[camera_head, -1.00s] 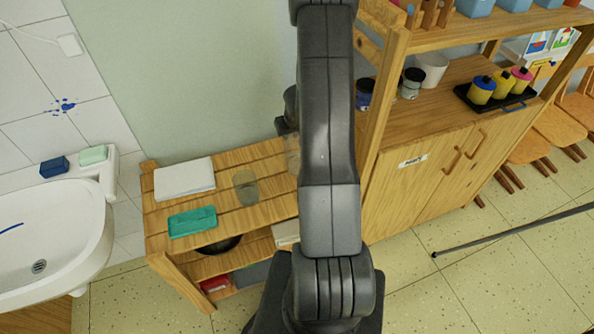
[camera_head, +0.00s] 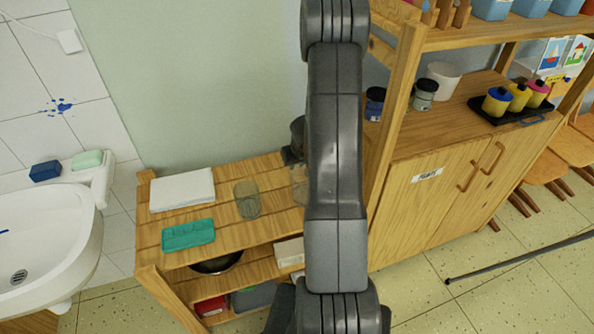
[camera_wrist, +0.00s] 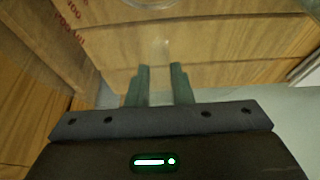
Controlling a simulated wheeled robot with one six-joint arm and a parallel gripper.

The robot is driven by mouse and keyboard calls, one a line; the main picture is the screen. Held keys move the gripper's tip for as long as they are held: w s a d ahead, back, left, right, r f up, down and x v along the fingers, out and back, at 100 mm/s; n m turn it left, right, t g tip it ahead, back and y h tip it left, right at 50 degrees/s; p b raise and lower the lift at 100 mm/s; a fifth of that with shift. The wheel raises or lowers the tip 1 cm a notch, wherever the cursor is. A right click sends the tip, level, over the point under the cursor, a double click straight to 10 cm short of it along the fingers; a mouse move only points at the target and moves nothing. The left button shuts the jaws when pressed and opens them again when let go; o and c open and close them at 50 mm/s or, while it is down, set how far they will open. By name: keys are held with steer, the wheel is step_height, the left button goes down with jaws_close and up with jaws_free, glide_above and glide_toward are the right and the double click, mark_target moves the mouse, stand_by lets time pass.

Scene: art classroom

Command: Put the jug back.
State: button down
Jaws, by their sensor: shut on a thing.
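A clear, see-through vessel, which looks like the jug (camera_head: 299,184), shows at the left edge of my arm over the right part of the slatted wooden bench (camera_head: 160,238). Most of it is hidden behind my arm in the head view. In the wrist view my gripper (camera_wrist: 160,85) is shut on a clear part of it, and its see-through body (camera_wrist: 160,48) shows faintly beyond the fingertips. I cannot tell whether it touches the bench. A second clear vessel (camera_head: 247,200) stands upright on the bench to the left.
A white folded cloth (camera_head: 182,190) and a teal cloth or box (camera_head: 188,235) lie on the bench's left part. A sink (camera_head: 45,235) is at the left. A wooden cabinet (camera_head: 430,205) with jars and a black paint tray (camera_head: 480,106) stands close at the right.

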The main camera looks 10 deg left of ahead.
steer(key=shift+f, duration=0.45)
steer(key=shift+f+b, duration=0.2)
steer(key=shift+b, duration=0.1)
steer(key=c, duration=1.3)
jaws_free()
steer(key=p+v, duration=0.8)
steer(key=v, duration=0.4)
steer(key=shift+r, duration=0.15)
